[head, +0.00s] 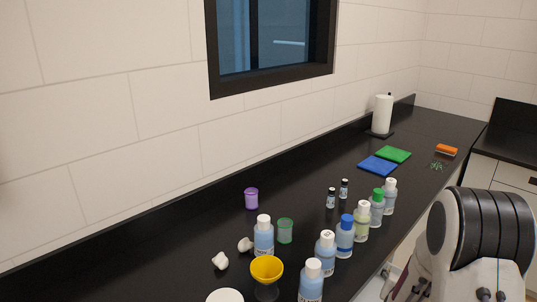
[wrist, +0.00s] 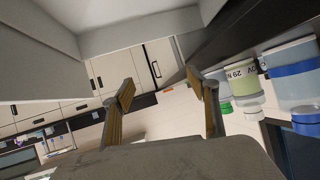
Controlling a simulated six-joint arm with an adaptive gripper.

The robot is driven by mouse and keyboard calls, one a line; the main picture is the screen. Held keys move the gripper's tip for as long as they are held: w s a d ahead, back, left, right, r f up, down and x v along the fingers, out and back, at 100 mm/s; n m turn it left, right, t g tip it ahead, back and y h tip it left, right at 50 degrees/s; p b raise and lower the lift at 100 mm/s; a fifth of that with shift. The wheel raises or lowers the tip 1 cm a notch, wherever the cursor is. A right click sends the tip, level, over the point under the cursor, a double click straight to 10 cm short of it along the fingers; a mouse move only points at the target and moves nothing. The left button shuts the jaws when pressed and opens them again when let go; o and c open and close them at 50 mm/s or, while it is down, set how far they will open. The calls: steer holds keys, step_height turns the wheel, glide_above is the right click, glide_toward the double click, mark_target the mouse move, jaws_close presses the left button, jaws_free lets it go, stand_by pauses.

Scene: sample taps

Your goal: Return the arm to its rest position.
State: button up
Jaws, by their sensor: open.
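My gripper shows in the wrist view (wrist: 158,88) with its two fingers apart and nothing between them. Past the fingertips are cabinet fronts and floor, and the picture is strongly tilted. In the head view a large white and black link of my arm (head: 455,240) fills the lower right, at the counter's front edge. My gripper is not visible in the head view.
The black counter (head: 180,250) holds several capped bottles (head: 345,236), a yellow funnel-like cup (head: 267,268), a purple cup (head: 251,198) and a green cup (head: 285,231). Farther back are blue (head: 379,166) and green cloths (head: 393,154) and a paper roll (head: 382,115). A window (head: 270,40) is above.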

steer(key=s+a+r+n+g+y, duration=0.1)
steer(key=s+a+r+n+y, duration=0.1)
steer(key=s+a+r, duration=0.45)
steer(key=s+a+r+n+y, duration=0.2)
steer(key=s+a+r+y, duration=0.15)
steer(key=a+r, duration=0.55)
steer(key=s+a+r+n+g, duration=0.1)
steer(key=s+a+r+g, duration=0.1)
steer(key=s, duration=1)
steer(key=s+a+r+n+g, duration=0.1)
steer(key=s+a+r+n, duration=0.1)
steer(key=s, duration=1.1)
steer(key=shift+s+a+r+n+g, duration=0.3)
steer(key=shift+a+r+g, duration=0.1)
steer(key=shift+a+r, duration=0.4)
steer(key=shift+f, duration=0.1)
steer(key=o, duration=1.2)
steer(key=shift+d, duration=0.1)
